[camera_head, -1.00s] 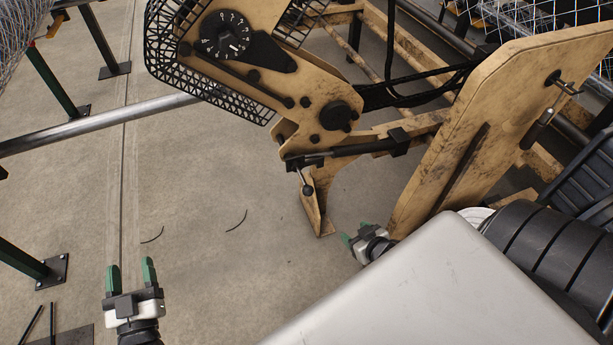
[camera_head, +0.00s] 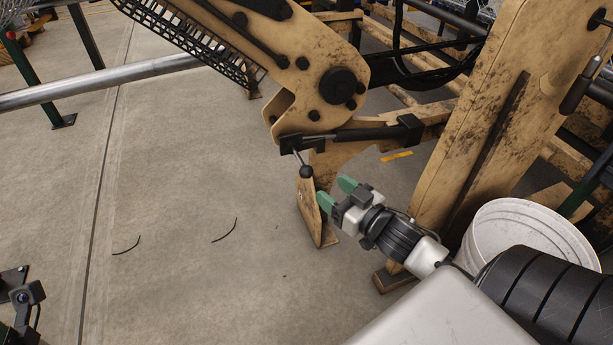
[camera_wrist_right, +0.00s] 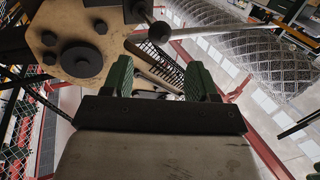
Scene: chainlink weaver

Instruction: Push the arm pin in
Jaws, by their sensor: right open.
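A thin metal pin with a black ball end (camera_head: 306,172) sticks out below the joint of the yellow machine arm (camera_head: 325,75). My right gripper (camera_head: 336,194) is open, its two green fingers pointing up and left just below and right of the ball. They look apart from it in the head view. In the right wrist view the ball end (camera_wrist_right: 160,32) shows beyond and between the fingertips of my open, empty right gripper (camera_wrist_right: 160,78). The yellow arm plate (camera_wrist_right: 75,40) is at the left there.
A yellow upright plate (camera_head: 480,130) stands right of my right gripper, with a white bucket (camera_head: 525,225) beside it. A yellow foot (camera_head: 316,215) stands close below the ball. A metal rail (camera_head: 100,88) crosses at left. The floor at left centre is mostly open.

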